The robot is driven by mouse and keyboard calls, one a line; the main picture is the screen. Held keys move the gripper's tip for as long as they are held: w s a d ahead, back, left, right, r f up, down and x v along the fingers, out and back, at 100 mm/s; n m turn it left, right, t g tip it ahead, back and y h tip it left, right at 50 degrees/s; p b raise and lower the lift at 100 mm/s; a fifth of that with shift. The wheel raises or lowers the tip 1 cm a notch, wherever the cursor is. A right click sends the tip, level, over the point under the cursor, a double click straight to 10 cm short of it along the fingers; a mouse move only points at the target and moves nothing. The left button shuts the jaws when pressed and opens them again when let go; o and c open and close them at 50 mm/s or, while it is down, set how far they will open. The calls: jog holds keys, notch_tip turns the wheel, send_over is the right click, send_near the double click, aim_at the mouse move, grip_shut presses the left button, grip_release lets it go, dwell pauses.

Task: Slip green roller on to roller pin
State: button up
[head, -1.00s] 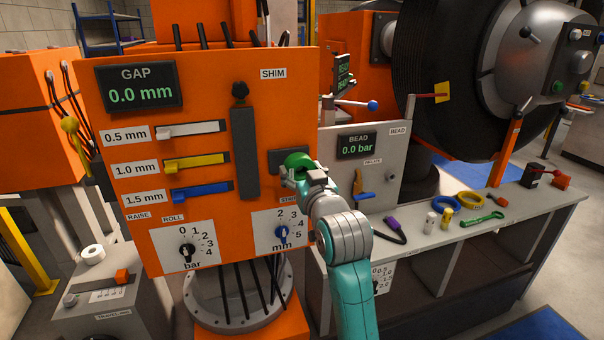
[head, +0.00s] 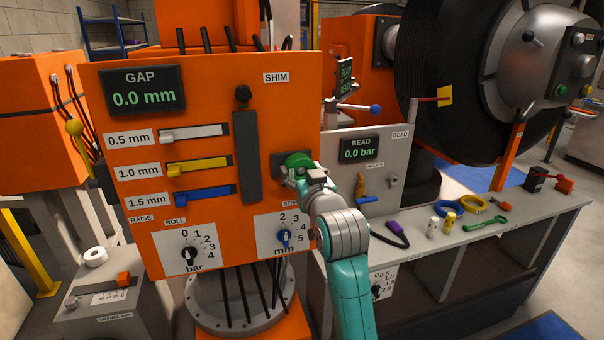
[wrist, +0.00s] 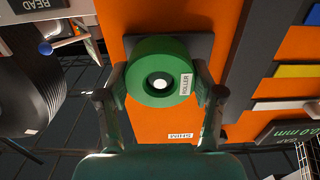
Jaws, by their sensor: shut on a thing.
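The green roller (head: 299,160) is in my gripper (head: 293,174), in front of a dark plate (head: 279,166) at the right edge of the orange panel. In the wrist view the roller (wrist: 160,72) shows its round face and a "ROLLER" label. My gripper (wrist: 162,92) is shut on it, one finger on each side. A white round end with a dark ring around it, seemingly the roller pin (wrist: 160,84), shows in the roller's central hole. I cannot tell how far the roller is on the pin.
The orange panel (head: 215,225) carries shim levers, dials and a gap display reading 0.0 mm. The grey bead panel (head: 395,170) stands close right of my arm. The bench (head: 470,240) holds a purple-handled tool (head: 392,228), rings and a green wrench (head: 485,224).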

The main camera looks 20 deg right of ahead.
jog(key=shift+w, duration=0.45)
jog(key=o, duration=1.5)
jog(key=shift+s, duration=2.5)
jog(key=shift+s, duration=0.1)
